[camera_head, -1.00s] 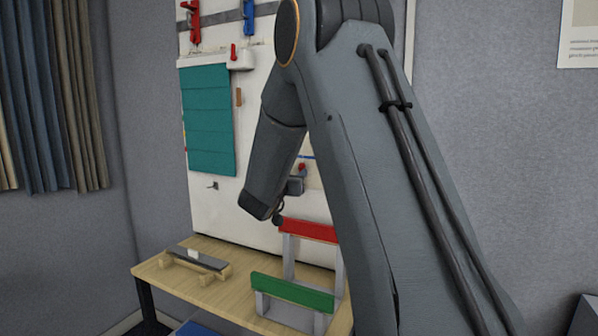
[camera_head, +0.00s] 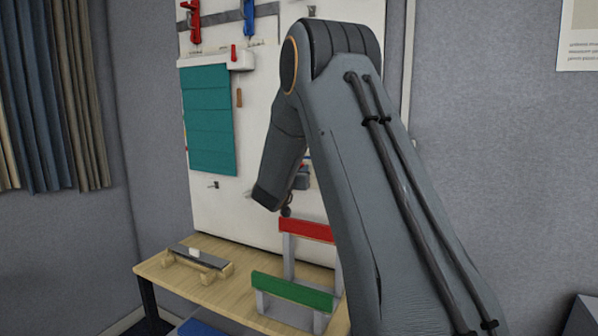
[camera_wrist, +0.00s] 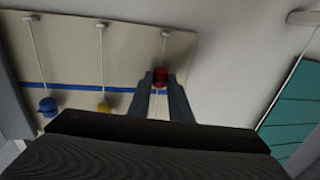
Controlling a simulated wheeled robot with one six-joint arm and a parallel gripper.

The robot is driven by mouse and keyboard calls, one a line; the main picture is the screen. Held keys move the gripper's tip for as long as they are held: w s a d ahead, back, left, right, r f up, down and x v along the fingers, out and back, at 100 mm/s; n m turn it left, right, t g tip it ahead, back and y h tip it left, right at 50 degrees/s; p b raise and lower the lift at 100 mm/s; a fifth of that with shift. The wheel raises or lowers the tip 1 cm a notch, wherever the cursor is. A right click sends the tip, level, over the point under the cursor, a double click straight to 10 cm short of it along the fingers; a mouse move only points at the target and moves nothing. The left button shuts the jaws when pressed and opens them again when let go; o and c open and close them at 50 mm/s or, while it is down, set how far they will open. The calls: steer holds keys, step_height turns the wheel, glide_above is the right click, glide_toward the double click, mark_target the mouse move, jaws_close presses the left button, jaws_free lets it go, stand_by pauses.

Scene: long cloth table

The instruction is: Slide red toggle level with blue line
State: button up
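In the wrist view a beige panel (camera_wrist: 65,50) carries a thin blue line (camera_wrist: 120,89) running across it. The red toggle (camera_wrist: 160,75) sits on a thin cord between the two fingertips of my gripper (camera_wrist: 161,79). The fingers stand on both sides of it and appear closed against it. In the picture, the toggle is just above the blue line, its lower edge close to it. In the head view my gripper (camera_head: 300,179) is by the upright board, and my arm hides most of the panel.
A blue toggle (camera_wrist: 48,106) and a yellow toggle (camera_wrist: 103,107) are on neighbouring cords, to the left in the wrist view. A teal blind (camera_head: 208,120) is beside the panel. A red-topped stand (camera_head: 307,230) and a green-topped stand (camera_head: 292,291) are on the table below.

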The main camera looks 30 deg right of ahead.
steer(key=shift+r+p, duration=0.7)
steer(key=shift+r, duration=1.15)
jaws_close()
steer(key=o, duration=0.9)
jaws_free()
steer(key=shift+b+v, duration=1.15)
steer(key=shift+v, duration=2.8)
